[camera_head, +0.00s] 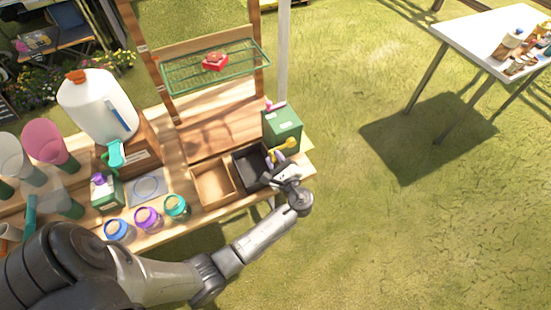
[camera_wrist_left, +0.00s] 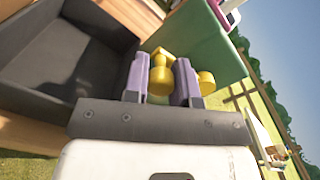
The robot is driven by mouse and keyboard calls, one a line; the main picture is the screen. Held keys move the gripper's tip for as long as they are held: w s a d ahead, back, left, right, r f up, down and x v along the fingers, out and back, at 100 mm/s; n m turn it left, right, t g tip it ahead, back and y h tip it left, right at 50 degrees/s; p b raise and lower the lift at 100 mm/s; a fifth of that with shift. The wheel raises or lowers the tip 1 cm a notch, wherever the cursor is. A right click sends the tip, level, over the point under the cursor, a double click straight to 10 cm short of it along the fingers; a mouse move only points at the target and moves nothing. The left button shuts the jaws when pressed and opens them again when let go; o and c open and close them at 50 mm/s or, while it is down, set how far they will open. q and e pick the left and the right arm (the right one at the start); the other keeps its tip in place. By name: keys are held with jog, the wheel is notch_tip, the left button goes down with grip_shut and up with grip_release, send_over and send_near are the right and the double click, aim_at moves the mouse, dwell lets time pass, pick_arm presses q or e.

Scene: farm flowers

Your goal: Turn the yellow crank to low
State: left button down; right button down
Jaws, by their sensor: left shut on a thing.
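The yellow crank (camera_head: 284,146) is on the front side of a green box (camera_head: 284,127) at the right end of the wooden bench. My left gripper (camera_head: 271,161) reaches up to it from the front. In the left wrist view the purple fingers of the left gripper (camera_wrist_left: 160,82) are shut on part of the yellow crank (camera_wrist_left: 160,77). A round yellow end sticks out to the right of the fingers. The green box (camera_wrist_left: 195,40) is just behind. Any low marking is hidden or too small to read. My right gripper is not in view.
A dark open bin (camera_head: 245,168) is close beside the gripper, and it fills the left of the wrist view (camera_wrist_left: 65,62). A light wooden bin (camera_head: 213,185) is left of it. Several jars line the bench front. A white table (camera_head: 490,35) stands apart on the grass.

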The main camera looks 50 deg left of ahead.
pick_arm(q)
jog(key=shift+f, duration=0.1)
dwell(0.4)
jog(key=c, duration=0.9)
grip_release()
jog(key=shift+c, duration=0.2)
jog(key=shift+d, duration=0.1)
jog(key=p+v, duration=0.2)
jog(key=v, duration=1.1)
jog(key=shift+d, duration=0.35)
jog(key=shift+s, duration=0.1)
jog(key=shift+c, duration=0.3)
